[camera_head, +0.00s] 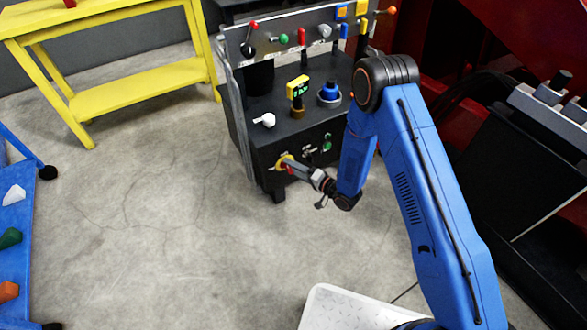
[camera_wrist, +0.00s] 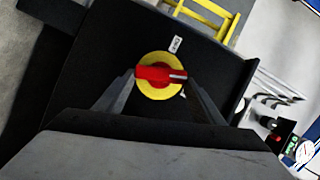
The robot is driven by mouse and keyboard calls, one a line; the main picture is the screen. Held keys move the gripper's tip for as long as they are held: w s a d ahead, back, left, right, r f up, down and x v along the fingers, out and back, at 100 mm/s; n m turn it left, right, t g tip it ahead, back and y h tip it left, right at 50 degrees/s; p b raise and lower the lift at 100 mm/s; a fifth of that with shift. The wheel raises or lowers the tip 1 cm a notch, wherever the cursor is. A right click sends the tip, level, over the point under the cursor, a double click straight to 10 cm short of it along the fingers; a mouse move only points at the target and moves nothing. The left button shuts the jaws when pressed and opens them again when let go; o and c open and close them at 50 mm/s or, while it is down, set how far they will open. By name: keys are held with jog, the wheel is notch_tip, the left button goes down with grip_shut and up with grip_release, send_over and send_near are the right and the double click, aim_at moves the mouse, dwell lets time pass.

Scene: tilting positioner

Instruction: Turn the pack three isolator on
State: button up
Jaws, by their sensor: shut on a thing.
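In the wrist view a red rotary handle (camera_wrist: 160,75) sits on a round yellow plate (camera_wrist: 158,94) on a black panel. The handle lies crosswise in the picture, with a pale mark toward its right end. My gripper (camera_wrist: 161,78) has one finger at each end of the handle and is shut on it. In the head view my gripper (camera_head: 293,168) reaches the yellow plate (camera_head: 283,161) at the lower left of the black cabinet's front; the gripper hides most of the handle there. A small white label (camera_wrist: 175,44) is beside the plate; I cannot read it.
A green knob (camera_head: 327,146) is right of my gripper. A yellow table (camera_head: 140,82) stands left; the floor between is clear.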

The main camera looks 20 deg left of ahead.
jog(key=shift+f+m+y, duration=0.2)
jog(key=shift+m+y, duration=0.2)
jog(key=shift+m, duration=0.4)
jog(key=shift+f+m+y, duration=0.15)
jog(key=shift+m+y, duration=0.25)
jog(key=shift+m, duration=0.4)
jog(key=o, duration=1.1)
jog(key=shift+c, duration=0.2)
jog(key=v, duration=1.7)
jog(key=shift+d, duration=0.25)
jog(key=shift+s, duration=0.1)
